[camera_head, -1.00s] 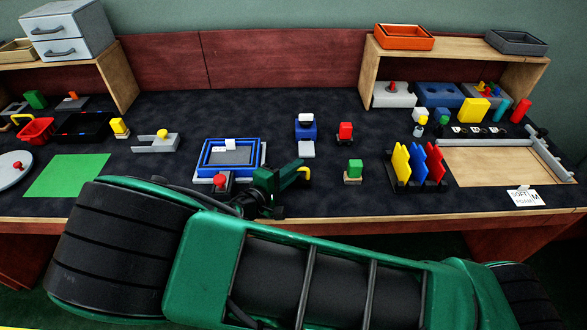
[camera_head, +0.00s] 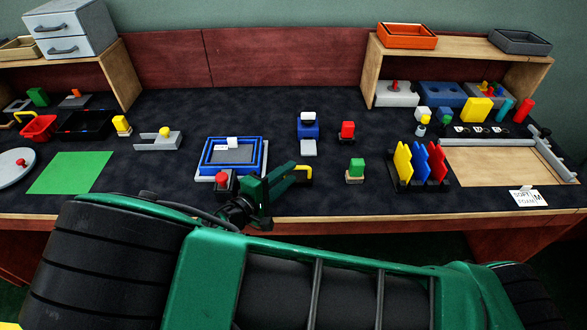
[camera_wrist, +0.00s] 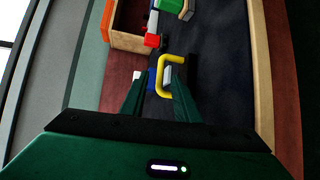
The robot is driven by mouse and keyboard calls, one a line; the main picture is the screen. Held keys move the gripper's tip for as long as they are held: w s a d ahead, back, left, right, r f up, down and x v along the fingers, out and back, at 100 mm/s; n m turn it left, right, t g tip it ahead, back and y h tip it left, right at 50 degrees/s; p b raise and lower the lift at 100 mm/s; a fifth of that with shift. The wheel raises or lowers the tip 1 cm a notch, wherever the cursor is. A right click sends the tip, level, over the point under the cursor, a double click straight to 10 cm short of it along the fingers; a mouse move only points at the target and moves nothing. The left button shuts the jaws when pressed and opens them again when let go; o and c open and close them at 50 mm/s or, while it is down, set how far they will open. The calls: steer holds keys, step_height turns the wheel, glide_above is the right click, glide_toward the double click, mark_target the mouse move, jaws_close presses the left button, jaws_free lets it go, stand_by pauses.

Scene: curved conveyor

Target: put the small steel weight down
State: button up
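My gripper (camera_head: 296,174) is low over the front middle of the table, with its green fingers apart. A yellow handle-shaped loop (camera_head: 309,172) is at the fingertips. In the wrist view my gripper (camera_wrist: 158,78) shows a gap between its left finger and the yellow loop (camera_wrist: 184,67), which lies nearer the right finger and partly overlaps it. A grey block shape (camera_wrist: 169,76) shows through the loop. I cannot tell whether that is the small steel weight, or whether the weight is hidden by my fingers.
A blue-rimmed tray (camera_head: 207,158) and a red button (camera_head: 222,180) are left of my gripper. A blue block (camera_head: 307,130) with a grey plate (camera_head: 308,149) stands behind. A green block (camera_head: 356,168) and colored upright panels (camera_head: 402,163) are to the right. Dark table is clear between them.

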steer(key=v, duration=0.7)
steer(key=shift+s+a, duration=0.1)
steer(key=w+d+m+g, duration=0.1)
steer(key=d, duration=0.1)
steer(key=w+d+r+g, duration=0.1)
steer(key=d, duration=0.2)
steer(key=w+d+m+g+h, duration=0.1)
steer(key=d, duration=0.2)
steer(key=shift+w+r+m+g, duration=0.3)
steer(key=shift+w+g, duration=0.05)
steer(key=shift+g, duration=0.05)
steer(key=s+d+r+m+g+y, duration=0.2)
steer(key=d+r+m+g, duration=0.1)
steer(key=d, duration=0.7)
steer(key=s+d+r+m+g+y, duration=0.2)
steer(key=d+m+g, duration=0.15)
steer(key=d, duration=0.65)
steer(key=s+d+r+m+g+y, duration=0.2)
steer(key=d+r+m+g, duration=0.15)
steer(key=d, duration=0.65)
steer(key=s+d+r+m+y, duration=0.2)
steer(key=s+d, duration=0.1)
steer(key=s, duration=0.5)
steer(key=s+d+r+m+t+y, duration=0.1)
steer(key=s+d+r+m+y, duration=0.2)
steer(key=s, duration=0.6)
steer(key=shift+s+d+t, duration=0.2)
steer(key=shift+d+t, duration=0.1)
steer(key=shift+d, duration=0.05)
